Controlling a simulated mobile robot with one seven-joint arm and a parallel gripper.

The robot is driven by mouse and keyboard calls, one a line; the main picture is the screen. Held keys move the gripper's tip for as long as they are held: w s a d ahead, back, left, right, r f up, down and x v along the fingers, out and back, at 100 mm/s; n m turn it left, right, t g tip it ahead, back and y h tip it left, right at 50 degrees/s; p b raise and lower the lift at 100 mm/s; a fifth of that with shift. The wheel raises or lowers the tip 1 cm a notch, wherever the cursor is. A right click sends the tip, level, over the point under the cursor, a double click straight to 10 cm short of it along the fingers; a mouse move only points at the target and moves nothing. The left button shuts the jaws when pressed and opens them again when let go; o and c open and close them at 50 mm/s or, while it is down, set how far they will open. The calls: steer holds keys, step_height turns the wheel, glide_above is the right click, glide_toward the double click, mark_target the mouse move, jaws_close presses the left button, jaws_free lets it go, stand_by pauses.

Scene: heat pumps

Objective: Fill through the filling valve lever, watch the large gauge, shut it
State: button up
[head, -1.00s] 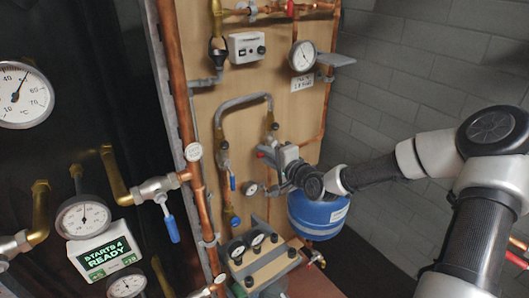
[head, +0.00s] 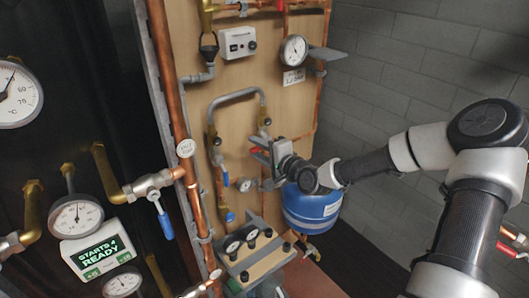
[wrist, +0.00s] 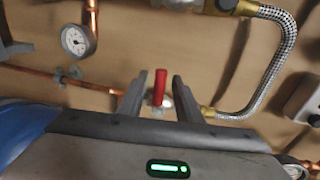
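A red lever (wrist: 160,87) stands upright between the two fingers of my gripper (wrist: 159,96) in the wrist view. The fingers are apart, with a gap showing on each side of the lever. In the head view my gripper (head: 266,152) is at the wooden board, beside a small red part (head: 259,142), and its fingertips are hard to make out. A large round gauge (head: 293,50) is at the board's upper right, above a white label. Its needle is too small to read.
A blue tank (head: 312,208) stands just below my gripper. A grey looped pipe (head: 236,97) and a small gauge (head: 244,185) are close by on the left. In the wrist view a braided hose (wrist: 282,55) curves at the right. The grey brick wall (head: 390,65) is at the right.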

steer(key=p+v, duration=0.1)
steer(key=v, duration=1.6)
steer(key=shift+s+r, duration=0.1)
stand_by(0.9)
